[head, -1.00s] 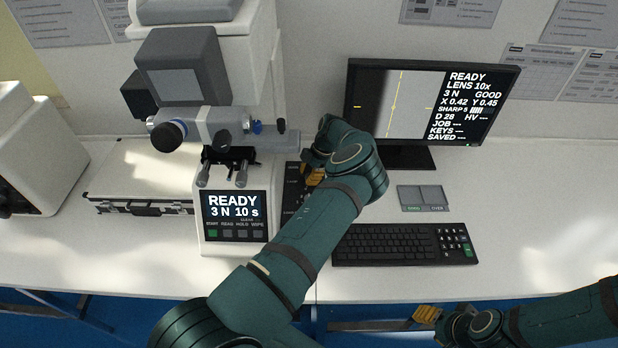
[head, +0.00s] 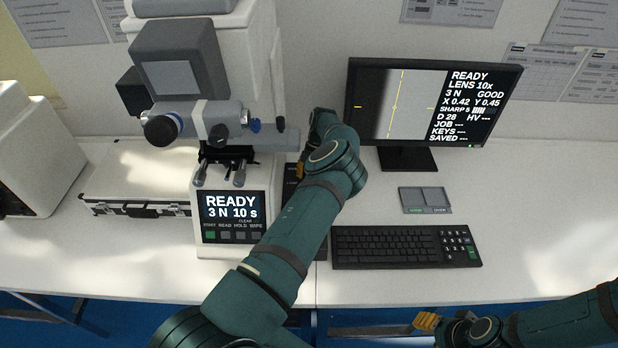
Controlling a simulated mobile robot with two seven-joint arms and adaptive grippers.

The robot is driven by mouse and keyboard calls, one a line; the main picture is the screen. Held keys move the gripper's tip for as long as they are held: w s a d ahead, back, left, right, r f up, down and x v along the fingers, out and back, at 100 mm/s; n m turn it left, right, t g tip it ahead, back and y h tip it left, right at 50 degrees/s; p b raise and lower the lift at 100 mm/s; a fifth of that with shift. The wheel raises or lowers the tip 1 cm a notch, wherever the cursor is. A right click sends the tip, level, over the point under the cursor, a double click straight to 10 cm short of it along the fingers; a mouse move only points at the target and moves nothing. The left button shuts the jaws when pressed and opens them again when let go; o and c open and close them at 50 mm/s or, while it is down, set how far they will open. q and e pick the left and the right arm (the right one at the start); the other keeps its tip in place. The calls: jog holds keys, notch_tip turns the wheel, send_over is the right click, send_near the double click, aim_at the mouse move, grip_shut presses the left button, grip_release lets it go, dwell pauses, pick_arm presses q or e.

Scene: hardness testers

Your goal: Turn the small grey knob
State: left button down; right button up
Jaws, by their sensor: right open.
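The hardness tester (head: 182,60) stands at the left back. Its front panel (head: 231,209) reads READY, 3 N, 10 s. A dark grey round part (head: 219,133) and a large black eyepiece-like part (head: 160,130) are further left. I cannot tell for sure which is the task's knob. My left wrist is just right of the tester, and its gripper's fingers are mostly hidden behind it. My right gripper (head: 426,322) is open and empty, low at the front edge.
A monitor (head: 425,105) stands at the back right, with a keyboard (head: 400,246) in front of it and a small two-part grey plate (head: 425,200) between. A flat case (head: 135,195) lies left of the tester. The table's right side is clear.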

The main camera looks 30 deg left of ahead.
pick_arm(q)
jog(key=shift+s+f, duration=0.1)
jog(key=shift+f, duration=0.1)
jog(key=c, duration=0.7)
grip_release()
jog(key=shift+c, duration=0.2)
jog(key=shift+r, duration=0.1)
jog(key=shift+r, duration=0.1)
jog(key=v, duration=1.1)
jog(key=shift+w+r, duration=0.25)
jog(key=shift+r, duration=0.1)
